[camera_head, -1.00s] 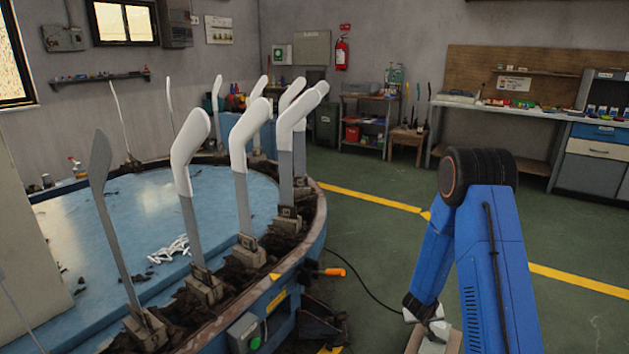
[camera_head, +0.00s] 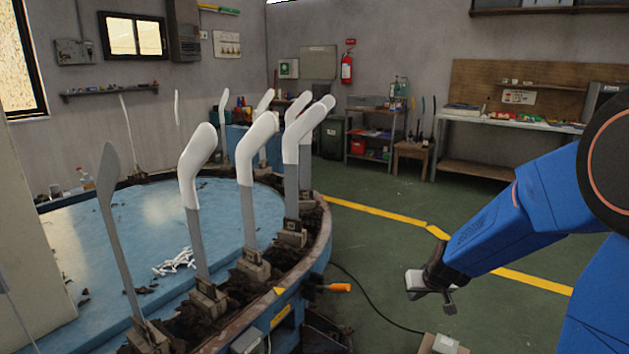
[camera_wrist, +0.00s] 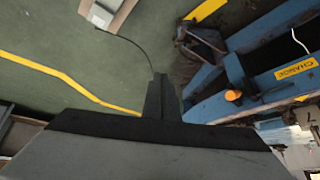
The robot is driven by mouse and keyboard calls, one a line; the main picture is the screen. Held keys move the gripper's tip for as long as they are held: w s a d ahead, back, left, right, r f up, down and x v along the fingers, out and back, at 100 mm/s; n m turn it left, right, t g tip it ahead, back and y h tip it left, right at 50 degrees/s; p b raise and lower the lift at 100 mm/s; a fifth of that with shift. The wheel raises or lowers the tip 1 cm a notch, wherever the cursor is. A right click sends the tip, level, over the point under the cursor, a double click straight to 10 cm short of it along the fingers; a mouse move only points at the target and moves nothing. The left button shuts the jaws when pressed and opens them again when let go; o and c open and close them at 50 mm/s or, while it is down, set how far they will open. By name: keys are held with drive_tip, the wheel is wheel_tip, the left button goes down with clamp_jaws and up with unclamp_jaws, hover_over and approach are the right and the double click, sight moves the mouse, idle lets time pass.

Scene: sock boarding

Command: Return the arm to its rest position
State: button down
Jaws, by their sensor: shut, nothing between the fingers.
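My blue arm reaches in from the right side of the head view, bent at a large black joint. My gripper (camera_head: 449,304) hangs over the green floor, to the right of the round blue table (camera_head: 245,220) and apart from it. In the wrist view its dark fingers (camera_wrist: 161,98) are together with nothing between them. White socks stand on upright grey boards around the table rim, the nearest sock (camera_head: 195,165) among them. A bare grey board (camera_head: 120,230) stands at the front left.
An orange-handled part (camera_head: 340,287) sticks out from the table's side. A pale box (camera_head: 440,344) lies on the floor below my gripper, with a black cable (camera_head: 375,295) running near it. A workbench (camera_head: 500,123) stands against the back wall. The floor between is clear.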

drive_tip(key=s+a+r, duration=0.3)
drive_tip(key=s+r, duration=0.9)
drive_tip(key=s, duration=0.4)
drive_tip(key=s+d+r+g, duration=0.1)
drive_tip(key=s+d+r, duration=0.1)
drive_tip(key=s, duration=1.6)
drive_tip(key=shift+r+g+h, duration=0.3)
drive_tip(key=shift+r, duration=0.25)
drive_tip(key=shift+s, duration=0.1)
idle(3.0)
